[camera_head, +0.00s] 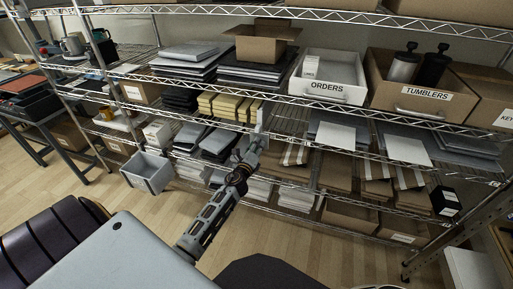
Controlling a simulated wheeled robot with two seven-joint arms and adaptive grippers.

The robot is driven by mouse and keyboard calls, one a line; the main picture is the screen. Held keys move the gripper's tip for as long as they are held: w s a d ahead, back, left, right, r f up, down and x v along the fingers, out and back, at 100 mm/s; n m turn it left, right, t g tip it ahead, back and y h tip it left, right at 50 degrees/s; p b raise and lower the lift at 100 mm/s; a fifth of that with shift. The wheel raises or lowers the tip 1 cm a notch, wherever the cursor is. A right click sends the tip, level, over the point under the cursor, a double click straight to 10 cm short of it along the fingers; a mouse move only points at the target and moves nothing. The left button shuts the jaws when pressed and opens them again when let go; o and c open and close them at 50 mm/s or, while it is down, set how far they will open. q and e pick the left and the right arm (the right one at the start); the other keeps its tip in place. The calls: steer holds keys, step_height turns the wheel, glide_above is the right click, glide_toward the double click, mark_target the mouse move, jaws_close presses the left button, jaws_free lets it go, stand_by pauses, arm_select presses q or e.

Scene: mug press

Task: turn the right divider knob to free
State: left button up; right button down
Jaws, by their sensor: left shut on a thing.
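My left gripper (257,141) reaches from the bottom of the view to the front edge of a middle wire shelf. It is shut at the lower end of a pale upright divider (262,115), just right of the tan boxes. The right divider knob is hidden by the fingers, which are closed around its place; its turn position cannot be read. My right gripper is not in view.
Tan boxes (229,106) stand left of the divider. Above are an open carton (262,45), an ORDERS bin (327,86) and a TUMBLERS bin (421,97). Folded stock fills lower shelves. A grey crate (147,172) stands left; floor in front is partly clear.

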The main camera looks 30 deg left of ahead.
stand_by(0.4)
arm_select(q)
steer(key=o, duration=1)
steer(key=shift+o, duration=0.2)
steer(key=v, duration=1.2)
steer(key=shift+a+f, duration=0.1)
stand_by(0.4)
